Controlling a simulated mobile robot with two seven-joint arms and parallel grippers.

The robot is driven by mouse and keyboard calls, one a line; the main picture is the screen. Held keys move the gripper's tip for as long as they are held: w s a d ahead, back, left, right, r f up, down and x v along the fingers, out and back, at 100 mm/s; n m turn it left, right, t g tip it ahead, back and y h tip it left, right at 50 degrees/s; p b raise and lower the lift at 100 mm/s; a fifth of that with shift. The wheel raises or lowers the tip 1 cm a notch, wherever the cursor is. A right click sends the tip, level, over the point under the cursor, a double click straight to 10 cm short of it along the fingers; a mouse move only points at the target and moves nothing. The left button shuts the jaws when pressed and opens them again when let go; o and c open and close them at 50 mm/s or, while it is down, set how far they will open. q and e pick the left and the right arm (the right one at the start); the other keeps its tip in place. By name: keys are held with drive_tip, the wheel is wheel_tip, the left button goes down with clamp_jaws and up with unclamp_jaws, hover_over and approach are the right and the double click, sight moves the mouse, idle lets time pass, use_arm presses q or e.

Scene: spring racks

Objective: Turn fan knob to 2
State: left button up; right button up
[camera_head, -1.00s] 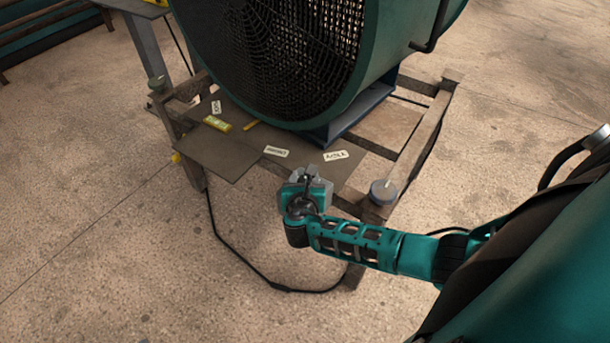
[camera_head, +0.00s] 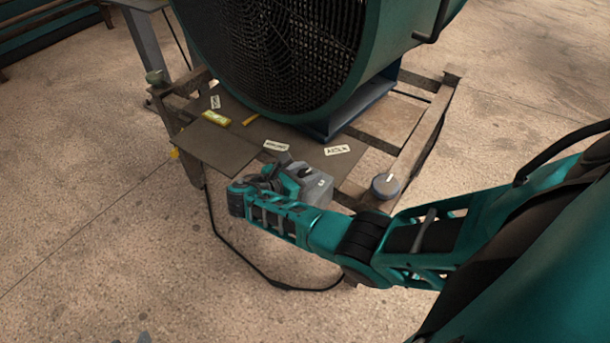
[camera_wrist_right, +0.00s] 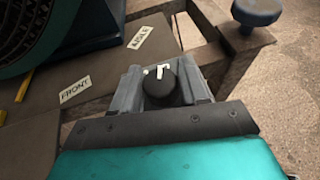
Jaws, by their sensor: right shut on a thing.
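The black fan knob (camera_wrist_right: 158,90) sits between the fingers of my right gripper in the right wrist view, with its white mark toward the top of the picture. My right gripper (camera_head: 308,184) is shut on it at the front edge of the fan's stand, and it also shows in the wrist view (camera_wrist_right: 160,88). In the head view the gripper mostly hides the knob. The large teal fan (camera_head: 385,50) stands behind.
A grey-blue round cap (camera_head: 385,187) stands on the wooden frame (camera_head: 425,135) right of the gripper. Labels (camera_head: 338,150) and a yellow item (camera_head: 215,117) lie on the dark board (camera_head: 225,150). A black cable (camera_head: 235,250) runs over the open floor.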

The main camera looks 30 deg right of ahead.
drive_tip(key=shift+d+r, duration=0.1)
idle(0.4)
drive_tip(key=o, duration=1)
use_arm(q)
drive_tip(key=shift+f, duration=0.1)
drive_tip(key=shift+s+a+r+p, duration=0.3)
drive_tip(key=shift+a+p, duration=0.1)
drive_tip(key=shift+p, duration=0.5)
use_arm(e)
drive_tip(key=v, duration=1.3)
drive_tip(key=shift+w, duration=0.25)
use_arm(q)
drive_tip(key=shift+r, duration=0.1)
